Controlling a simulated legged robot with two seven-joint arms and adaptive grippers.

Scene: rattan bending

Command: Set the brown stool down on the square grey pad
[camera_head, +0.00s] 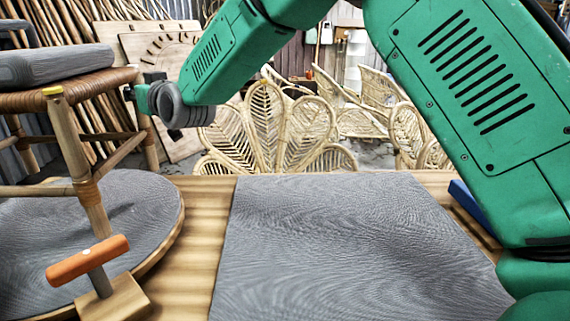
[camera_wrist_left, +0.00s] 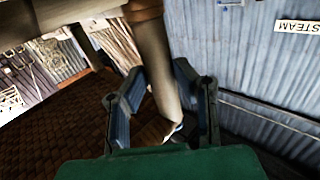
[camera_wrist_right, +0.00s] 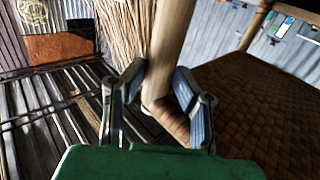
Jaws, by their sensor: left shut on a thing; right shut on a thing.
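The brown stool (camera_head: 88,192) is at the left of the head view, its legs over a round grey-topped disc (camera_head: 140,205). Its leg crosses the left wrist view (camera_wrist_left: 155,50) and the right wrist view (camera_wrist_right: 170,45). My right gripper (camera_head: 142,95) reaches across to the stool's right side and is shut on a stool leg; its fingers show in its wrist view (camera_wrist_right: 158,85). My left gripper (camera_wrist_left: 158,85) is shut on another leg. The square grey pad (camera_head: 345,245) lies bare on the wooden table. Whether the stool's feet touch the disc is unclear.
An orange-handled clamp (camera_head: 88,260) with a wooden block (camera_head: 115,302) stands at the disc's front edge, close to the stool's near leg. A blue object (camera_head: 474,206) lies right of the pad. Rattan chair backs (camera_head: 265,125) stand behind the table.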

